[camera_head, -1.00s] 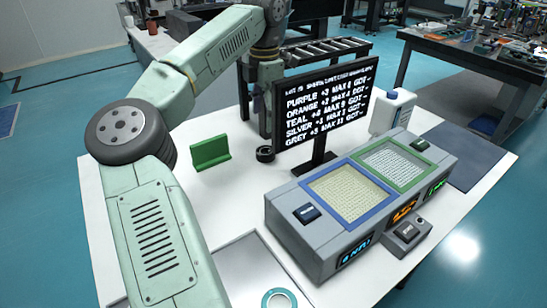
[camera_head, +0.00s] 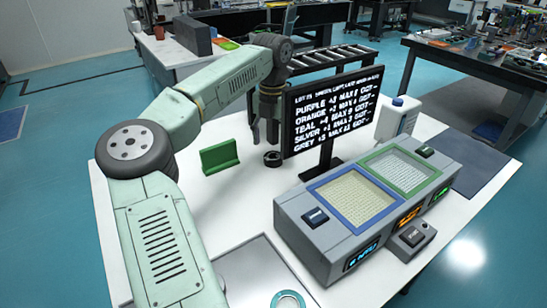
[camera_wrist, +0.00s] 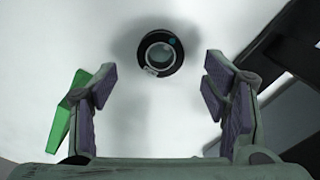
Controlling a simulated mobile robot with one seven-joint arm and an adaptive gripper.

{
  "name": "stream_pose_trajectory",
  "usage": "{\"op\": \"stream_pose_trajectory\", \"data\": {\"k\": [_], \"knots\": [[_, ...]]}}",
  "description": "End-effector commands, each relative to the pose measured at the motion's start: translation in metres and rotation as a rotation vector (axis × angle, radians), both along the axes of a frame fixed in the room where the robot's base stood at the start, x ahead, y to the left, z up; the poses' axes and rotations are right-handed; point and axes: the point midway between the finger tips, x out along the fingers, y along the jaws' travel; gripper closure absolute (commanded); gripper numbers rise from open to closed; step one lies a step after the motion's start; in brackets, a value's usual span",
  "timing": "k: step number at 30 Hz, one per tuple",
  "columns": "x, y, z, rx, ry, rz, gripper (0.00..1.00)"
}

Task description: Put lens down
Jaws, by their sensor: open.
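The lens in a black ring mount (camera_wrist: 160,53) sits on the white table top in the wrist view, ahead of my fingers. My gripper (camera_wrist: 166,100) is open, with purple-padded fingers apart on either side and nothing between them. In the head view the black ring mount (camera_head: 272,158) stands on the white table (camera_head: 225,205) between the green block and the display stand. My gripper (camera_head: 268,128) is above and behind it there, partly hidden.
A green block (camera_head: 220,157) stands left of the lens. The display (camera_head: 331,107) stands close on the right.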

Motion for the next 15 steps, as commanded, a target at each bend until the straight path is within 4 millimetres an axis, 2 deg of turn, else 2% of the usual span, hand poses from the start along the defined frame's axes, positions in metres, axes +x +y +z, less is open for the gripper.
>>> {"op": "stream_pose_trajectory", "data": {"k": [9, 15], "knots": [[-0.004, 0.0, -0.041, -0.001, 0.004, -0.002, 0.32], [-0.003, 0.0, -0.045, 0.0, 0.001, -0.001, 0.32]]}}
